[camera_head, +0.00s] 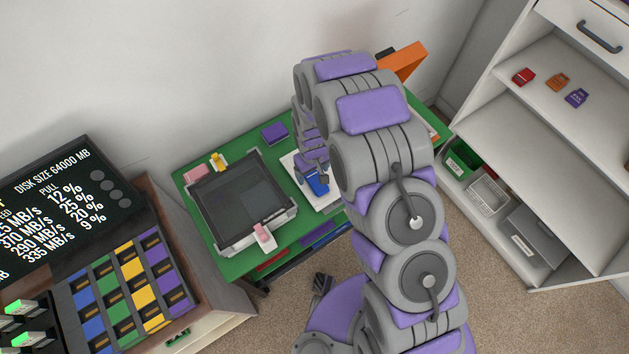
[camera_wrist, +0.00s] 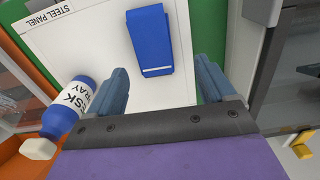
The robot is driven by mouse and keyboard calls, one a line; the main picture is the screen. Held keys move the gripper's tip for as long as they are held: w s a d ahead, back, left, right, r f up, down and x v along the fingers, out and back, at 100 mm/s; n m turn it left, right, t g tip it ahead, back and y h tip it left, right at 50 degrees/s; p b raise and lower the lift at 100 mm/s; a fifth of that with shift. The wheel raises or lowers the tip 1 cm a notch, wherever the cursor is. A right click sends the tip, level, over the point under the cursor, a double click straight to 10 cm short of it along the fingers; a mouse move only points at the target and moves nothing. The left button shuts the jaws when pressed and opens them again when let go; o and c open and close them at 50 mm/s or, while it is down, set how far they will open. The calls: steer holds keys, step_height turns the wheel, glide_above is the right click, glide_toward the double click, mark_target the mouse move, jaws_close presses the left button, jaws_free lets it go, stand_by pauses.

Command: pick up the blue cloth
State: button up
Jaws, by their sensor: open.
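The blue cloth (camera_wrist: 148,38) lies folded on the white steel panel (camera_wrist: 97,55) in the wrist view. In the head view a part of the blue cloth (camera_head: 317,183) shows beside my arm, on the panel on the green table. My gripper (camera_wrist: 157,78) is open in the wrist view, its two fingers apart and nothing between the tips. The cloth lies just beyond the fingertips, between their lines. In the head view my arm hides much of the panel, and the gripper's fingers cannot be made out.
A blue spray bottle (camera_wrist: 70,108) lies left of my gripper in the wrist view. The dark-screened device (camera_head: 241,203) stands on the green table (camera_head: 228,268) left of the panel. White shelves (camera_head: 540,130) stand at the right.

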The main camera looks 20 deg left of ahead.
mark_target(315, 179)
steer(key=f, duration=0.2)
steer(key=d+f, duration=0.1)
steer(key=f, duration=0.1)
steer(key=shift+b, duration=0.3)
steer(key=shift+r, duration=0.1)
steer(key=shift+a, duration=0.15)
steer(key=c, duration=1.1)
steer(key=shift+r, duration=0.1)
